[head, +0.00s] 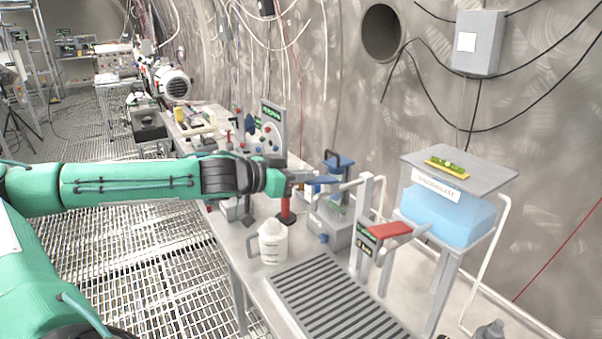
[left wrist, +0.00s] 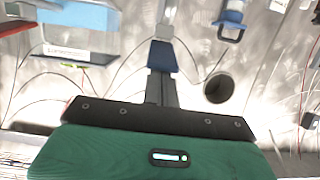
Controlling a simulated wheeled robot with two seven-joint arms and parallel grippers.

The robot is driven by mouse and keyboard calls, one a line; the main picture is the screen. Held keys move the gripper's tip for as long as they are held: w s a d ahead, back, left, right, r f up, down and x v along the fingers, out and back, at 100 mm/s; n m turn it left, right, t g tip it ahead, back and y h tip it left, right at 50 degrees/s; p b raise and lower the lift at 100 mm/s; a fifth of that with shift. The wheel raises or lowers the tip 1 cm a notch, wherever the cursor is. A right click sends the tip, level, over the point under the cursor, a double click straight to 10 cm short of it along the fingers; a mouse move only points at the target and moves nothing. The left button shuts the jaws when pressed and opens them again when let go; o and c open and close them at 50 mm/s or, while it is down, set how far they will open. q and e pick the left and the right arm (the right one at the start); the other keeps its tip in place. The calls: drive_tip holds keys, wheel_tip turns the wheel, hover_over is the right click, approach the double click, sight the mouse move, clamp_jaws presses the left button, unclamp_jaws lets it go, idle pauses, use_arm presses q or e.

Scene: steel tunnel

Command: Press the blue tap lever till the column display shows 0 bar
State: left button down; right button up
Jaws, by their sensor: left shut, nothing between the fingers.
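The blue tap lever (head: 326,183) sticks out to the left from a white column (head: 366,205) standing at the bench. In the left wrist view the blue lever (left wrist: 163,56) lies straight ahead of my fingertips, with the pale column behind it. My left gripper (head: 304,177) is shut and empty, its tips at or very near the lever's free end; I cannot tell whether they touch. The shut fingers show in the wrist view (left wrist: 161,80). The column display (head: 365,247) is small and dark with green marks; I cannot read its value. My right gripper is out of view.
A red lever (head: 391,230) sits on the column's right. A white jug (head: 271,242) stands in front, beside a slatted drain grid (head: 335,300). A blue-handled device (head: 338,163) stands behind. A blue tank (head: 448,215) under a shelf is at the right.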

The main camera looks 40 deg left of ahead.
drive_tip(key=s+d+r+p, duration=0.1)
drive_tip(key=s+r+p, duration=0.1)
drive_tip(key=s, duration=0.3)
use_arm(q)
drive_tip(key=r+b+v, duration=0.2)
drive_tip(key=b+v, duration=0.1)
drive_tip(key=v, duration=0.8)
drive_tip(key=shift+w, duration=0.35)
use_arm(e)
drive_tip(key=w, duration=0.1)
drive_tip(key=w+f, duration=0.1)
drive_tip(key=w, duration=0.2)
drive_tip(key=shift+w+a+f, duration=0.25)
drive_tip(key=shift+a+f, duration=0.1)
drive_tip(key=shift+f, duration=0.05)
use_arm(q)
drive_tip(key=shift+d, duration=0.1)
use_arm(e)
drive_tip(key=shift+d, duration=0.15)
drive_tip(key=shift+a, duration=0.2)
